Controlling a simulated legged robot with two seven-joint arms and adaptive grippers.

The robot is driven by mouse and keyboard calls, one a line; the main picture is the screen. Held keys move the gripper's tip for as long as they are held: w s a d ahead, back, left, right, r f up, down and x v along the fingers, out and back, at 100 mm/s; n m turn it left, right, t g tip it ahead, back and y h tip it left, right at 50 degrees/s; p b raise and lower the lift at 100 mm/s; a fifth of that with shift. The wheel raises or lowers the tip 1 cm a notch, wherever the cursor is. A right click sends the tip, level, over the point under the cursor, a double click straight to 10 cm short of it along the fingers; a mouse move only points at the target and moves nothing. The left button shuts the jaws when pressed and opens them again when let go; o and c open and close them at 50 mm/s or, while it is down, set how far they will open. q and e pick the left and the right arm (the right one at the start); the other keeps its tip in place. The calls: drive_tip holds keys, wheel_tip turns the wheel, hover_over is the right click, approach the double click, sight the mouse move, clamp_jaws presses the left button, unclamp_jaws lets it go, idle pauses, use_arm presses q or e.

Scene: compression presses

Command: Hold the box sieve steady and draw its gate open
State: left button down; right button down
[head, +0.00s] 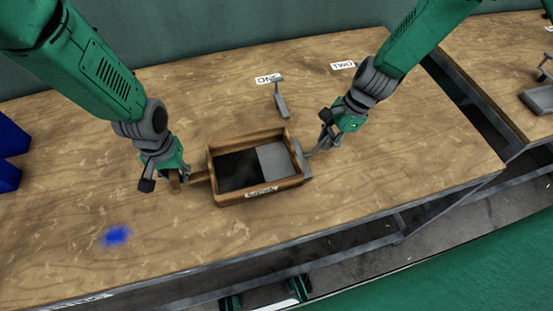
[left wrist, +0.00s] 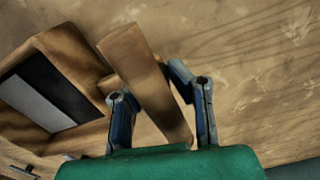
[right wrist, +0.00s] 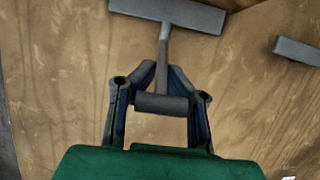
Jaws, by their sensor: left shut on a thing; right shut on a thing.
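The box sieve (head: 214,163) is an open wooden box with a small label on its front, sitting on the table. Inside, a dark area fills the left part and a grey plate (head: 276,159) the right part. My left gripper (head: 172,178) is shut on the sieve's wooden handle (left wrist: 145,80), left of the box. The grey gate's end piece (head: 304,160) is at the box's right wall. The handle's far end joins a grey bar in the right wrist view.
A small grey press (head: 281,104) stands behind the sieve near the signs "ONE" (head: 268,79) and "TWO" (head: 343,66). The table's front right is clear.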

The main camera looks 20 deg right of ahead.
use_arm(q)
drive_tip(key=shift+a, duration=0.1)
use_arm(e)
drive_tip(key=shift+d, duration=2.5)
drive_tip(key=c, duration=1.5)
unclamp_jaws()
drive_tip(key=shift+r, duration=0.1)
drive_tip(key=v, duration=1.1)
drive_tip(key=shift+d+r, duration=0.15)
drive_tip(key=shift+r, duration=0.2)
use_arm(q)
drive_tip(key=c, duration=1.4)
unclamp_jaws()
